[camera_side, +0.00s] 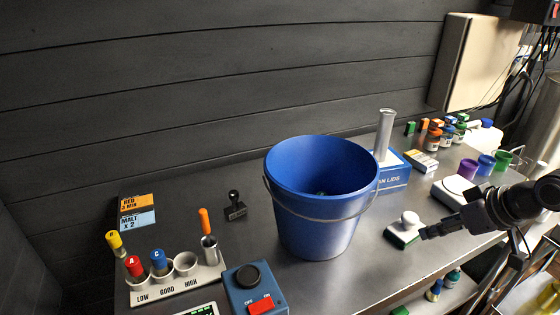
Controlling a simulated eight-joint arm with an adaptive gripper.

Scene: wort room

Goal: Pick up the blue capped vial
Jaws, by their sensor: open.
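The blue capped vial (159,260) stands in a pale rack (178,290) at the lower left, marked LOW, GOOD and HIGH. Its cap shows; its lower part is hidden in the rack. A red capped vial (134,267) stands just left of it, and a yellow capped vial (116,243) rises behind at the far left, tilted. An empty rack cup (185,264) is to its right. My gripper (426,233) is at the right, open and far from the vial. It is beside a white-knobbed block (405,229); I cannot tell if they touch.
A large blue bucket (316,225) stands between my gripper and the rack. A metal cup with an orange-handled tool (209,247) sits at the rack's right end. A blue switch box (254,290) is in front. A dark stamp (236,208) stands behind. Coloured cups (486,165) are at the right.

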